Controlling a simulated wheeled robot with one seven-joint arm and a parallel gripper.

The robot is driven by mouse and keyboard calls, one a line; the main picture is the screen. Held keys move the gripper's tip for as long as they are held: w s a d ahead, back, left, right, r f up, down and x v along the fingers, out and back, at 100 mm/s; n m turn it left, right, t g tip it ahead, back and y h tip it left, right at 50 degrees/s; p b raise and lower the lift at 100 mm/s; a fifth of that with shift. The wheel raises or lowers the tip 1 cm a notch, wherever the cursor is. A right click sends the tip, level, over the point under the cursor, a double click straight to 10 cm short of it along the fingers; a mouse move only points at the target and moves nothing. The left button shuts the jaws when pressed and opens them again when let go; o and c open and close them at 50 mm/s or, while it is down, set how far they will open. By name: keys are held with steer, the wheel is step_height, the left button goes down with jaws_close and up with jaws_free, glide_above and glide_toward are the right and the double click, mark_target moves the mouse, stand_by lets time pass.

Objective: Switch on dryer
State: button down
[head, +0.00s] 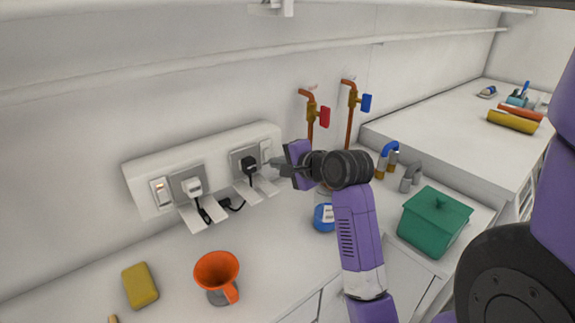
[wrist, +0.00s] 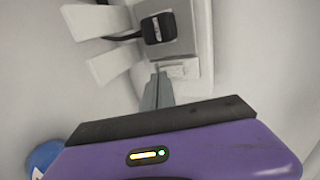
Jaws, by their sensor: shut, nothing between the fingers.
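A white wall panel (head: 140,190) holds two covered sockets, each with a rocker switch. The left switch (head: 159,188) shows an orange glow beside a white plug (head: 192,187). A black plug (head: 249,165) sits in the right socket; it also shows in the wrist view (wrist: 158,27). The right switch (head: 265,150) is beside it, and in the wrist view this switch (wrist: 178,71) lies just at my fingertips. My gripper (head: 272,167) is shut and empty in front of this switch; its fingertips show in the wrist view (wrist: 157,76). I cannot tell whether they touch. No dryer is identifiable.
Copper pipes with a red valve handle (head: 325,117) and a blue one (head: 366,103) rise behind my arm. An orange funnel (head: 217,270), a yellow sponge (head: 140,286), a blue round item (head: 324,217) and a green lidded box (head: 433,220) stand on the counter.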

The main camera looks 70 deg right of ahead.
steer(key=shift+w+d+f, duration=0.1)
steer(key=shift+w+d, duration=0.15)
steer(key=shift+w, duration=0.15)
steer(key=shift+w+p, duration=0.1)
steer(key=shift+p, duration=0.25)
steer(key=shift+d, duration=0.1)
steer(key=shift+r+p, duration=0.85)
steer(key=shift+p, duration=0.15)
steer(key=shift+f, duration=0.1)
